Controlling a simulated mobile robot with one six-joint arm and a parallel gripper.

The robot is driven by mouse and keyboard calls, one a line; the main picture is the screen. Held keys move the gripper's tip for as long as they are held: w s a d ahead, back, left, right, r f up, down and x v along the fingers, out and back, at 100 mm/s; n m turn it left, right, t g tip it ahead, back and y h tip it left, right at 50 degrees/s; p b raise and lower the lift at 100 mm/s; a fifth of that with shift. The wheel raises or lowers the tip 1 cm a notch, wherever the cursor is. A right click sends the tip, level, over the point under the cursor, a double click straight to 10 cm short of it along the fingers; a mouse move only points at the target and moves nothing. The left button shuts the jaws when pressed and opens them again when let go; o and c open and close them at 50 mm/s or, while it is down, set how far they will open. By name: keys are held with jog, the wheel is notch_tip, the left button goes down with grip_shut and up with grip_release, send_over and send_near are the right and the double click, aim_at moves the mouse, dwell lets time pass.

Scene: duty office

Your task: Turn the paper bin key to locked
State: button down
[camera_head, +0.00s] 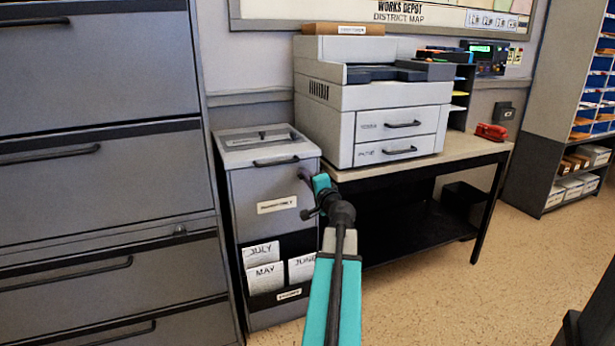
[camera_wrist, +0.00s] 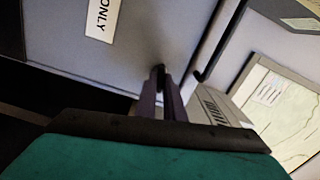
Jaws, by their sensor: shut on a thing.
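The paper bin (camera_head: 240,200) is a grey cabinet with a slotted lid, a white front label and a dark lower pocket holding cards. Its front also fills the upper left of the wrist view (camera_wrist: 125,65), where the label (camera_wrist: 102,15) reads "ONLY". My gripper (camera_head: 304,175) reaches the upper right of the bin's front, below the lid handle. In the wrist view my gripper (camera_wrist: 165,92) has its narrow purple fingers shut on a small dark key (camera_wrist: 160,71) at the bin's face. The fingers hide most of the key, so I cannot tell which way it is turned.
A grey filing cabinet (camera_head: 105,190) stands close on the left. A table (camera_head: 470,150) on the right bears a large printer (camera_head: 375,105) and a red stapler-like object (camera_head: 491,132). A shelf unit with blue pigeonholes (camera_head: 565,110) stands far right.

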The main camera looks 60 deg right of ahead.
jog(key=shift+m+p, duration=0.4)
jog(key=shift+m, duration=0.8)
jog(key=shift+f, duration=0.1)
jog(key=c, duration=1.9)
grip_release()
jog(key=shift+o, duration=0.2)
jog(key=shift+s, duration=0.1)
jog(key=b+v, duration=0.3)
jog(key=v, duration=0.5)
